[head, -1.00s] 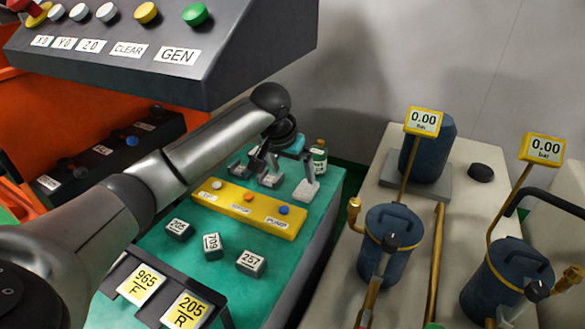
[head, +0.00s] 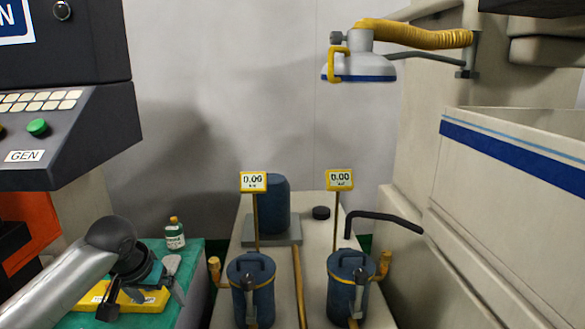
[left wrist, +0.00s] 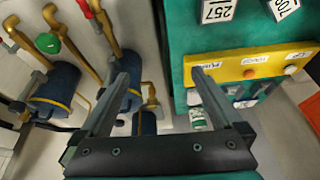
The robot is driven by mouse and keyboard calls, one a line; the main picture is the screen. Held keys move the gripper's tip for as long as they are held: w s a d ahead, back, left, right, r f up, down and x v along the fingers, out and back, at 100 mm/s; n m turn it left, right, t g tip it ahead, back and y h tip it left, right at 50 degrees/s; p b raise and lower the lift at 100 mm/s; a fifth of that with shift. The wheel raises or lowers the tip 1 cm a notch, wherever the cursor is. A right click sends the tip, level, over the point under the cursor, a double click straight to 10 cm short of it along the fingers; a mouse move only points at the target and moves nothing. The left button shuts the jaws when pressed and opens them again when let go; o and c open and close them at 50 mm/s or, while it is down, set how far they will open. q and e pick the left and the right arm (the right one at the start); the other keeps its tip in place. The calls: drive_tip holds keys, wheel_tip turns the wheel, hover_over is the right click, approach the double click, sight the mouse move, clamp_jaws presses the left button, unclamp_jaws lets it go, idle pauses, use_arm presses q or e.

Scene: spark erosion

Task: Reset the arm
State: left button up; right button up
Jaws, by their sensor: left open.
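My left arm comes in from the lower left of the head view. My left gripper (head: 143,290) hangs over the green bench (head: 70,321), in front of part of the yellow button strip (head: 155,301). In the left wrist view its two fingers (left wrist: 160,75) stand wide apart with nothing held between them. The right fingertip appears close to the end of the yellow strip (left wrist: 238,67); I cannot tell whether they touch. My right arm and gripper are not in view.
A small green bottle (head: 174,234) stands at the bench's back. Two blue canisters (head: 250,285) (head: 350,285) with gauges stand right of it. A dark control panel (head: 75,135) overhangs the bench at left. A hood (head: 358,66) hangs at upper right. Numbered blocks (left wrist: 208,11) lie on the bench.

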use_arm(q)
drive_tip(key=s+d+f+m+h, duration=0.1)
drive_tip(key=s+d+f+m, duration=0.2)
drive_tip(key=s+d+f, duration=0.65)
drive_tip(key=s+f+n, duration=0.1)
drive_tip(key=s+f, duration=0.2)
drive_tip(key=s, duration=1.6)
wheel_tip(320, 180, down, 24)
drive_tip(key=s+g+b, duration=0.2)
drive_tip(key=s+a+f+g+b, duration=0.1)
drive_tip(key=s+f+b, duration=0.1)
drive_tip(key=s+f, duration=1.3)
drive_tip(key=shift+a+f+y, duration=0.25)
drive_tip(key=shift+a+y, duration=0.15)
use_arm(e)
drive_tip(key=w+f, duration=0.1)
drive_tip(key=w+a+f, duration=0.1)
drive_tip(key=w+f, duration=0.1)
drive_tip(key=f, duration=0.1)
drive_tip(key=shift+a, duration=0.3)
